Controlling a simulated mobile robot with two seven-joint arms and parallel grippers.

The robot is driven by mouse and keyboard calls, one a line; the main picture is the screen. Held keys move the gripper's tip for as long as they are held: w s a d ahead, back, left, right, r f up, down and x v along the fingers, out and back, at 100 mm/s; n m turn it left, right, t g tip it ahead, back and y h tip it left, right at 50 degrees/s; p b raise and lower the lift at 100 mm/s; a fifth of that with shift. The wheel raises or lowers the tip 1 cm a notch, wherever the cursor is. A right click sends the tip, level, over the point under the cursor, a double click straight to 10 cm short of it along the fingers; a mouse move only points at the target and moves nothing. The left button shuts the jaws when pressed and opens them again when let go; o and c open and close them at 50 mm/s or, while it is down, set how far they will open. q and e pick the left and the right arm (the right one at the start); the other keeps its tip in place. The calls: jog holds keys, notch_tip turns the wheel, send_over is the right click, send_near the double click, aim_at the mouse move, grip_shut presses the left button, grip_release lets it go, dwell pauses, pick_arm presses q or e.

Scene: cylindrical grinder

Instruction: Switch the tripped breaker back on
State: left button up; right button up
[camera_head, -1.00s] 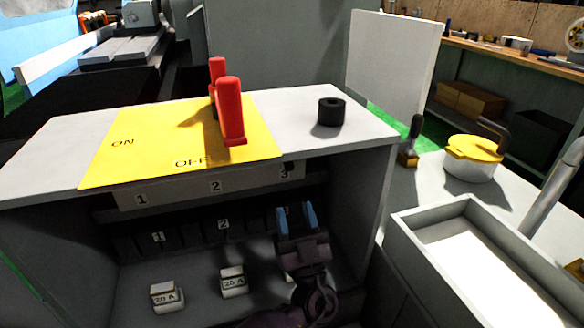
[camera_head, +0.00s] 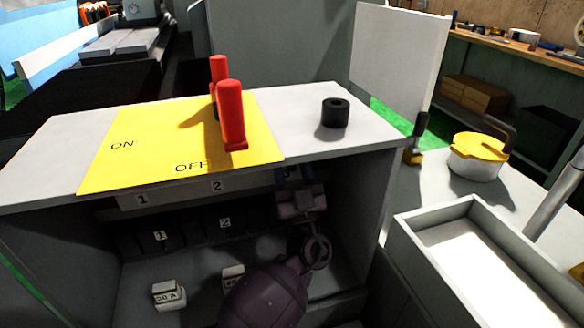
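The electrical cabinet (camera_head: 365,205) stands open in front. Inside is a dark breaker row marked 1 (camera_head: 160,236) and 2 (camera_head: 225,222); position 3 is hidden behind my arm. A strip above carries labels 1 and 2 (camera_head: 217,186). My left gripper (camera_head: 297,174), with blue fingers, is up at the strip's right end, where label 3 was visible. Its fingers look apart, in shadow, with nothing seen between them; contact cannot be told. A red lever (camera_head: 232,115) stands on the yellow ON/OFF plate (camera_head: 125,160), at the OFF side. My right gripper is not in view.
Small white 20 A blocks (camera_head: 168,296) stand on the cabinet floor; a second (camera_head: 233,272) is partly behind my arm. A black cylinder (camera_head: 335,112) sits on top. To the right are a grey tray (camera_head: 415,245) and a yellow-lidded pot (camera_head: 478,160).

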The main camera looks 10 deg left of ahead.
pick_arm(q)
grip_shut()
jog(key=shift+s+d+r+g+h+p, duration=0.1)
jog(key=shift+r+g+h+p, duration=0.1)
jog(key=shift+r+g, duration=0.35)
jog(key=shift+s+r+g+h+p, duration=0.1)
jog(key=shift+r+g+h+p, duration=0.1)
jog(key=shift+g, duration=0.65)
jog(key=shift+r+g+h+p, duration=0.4)
jog(key=shift+r+g+p, duration=0.2)
jog(key=shift+g, duration=0.5)
jog(key=shift+f+h, duration=0.15)
jog(key=shift+h, duration=0.15)
grip_release()
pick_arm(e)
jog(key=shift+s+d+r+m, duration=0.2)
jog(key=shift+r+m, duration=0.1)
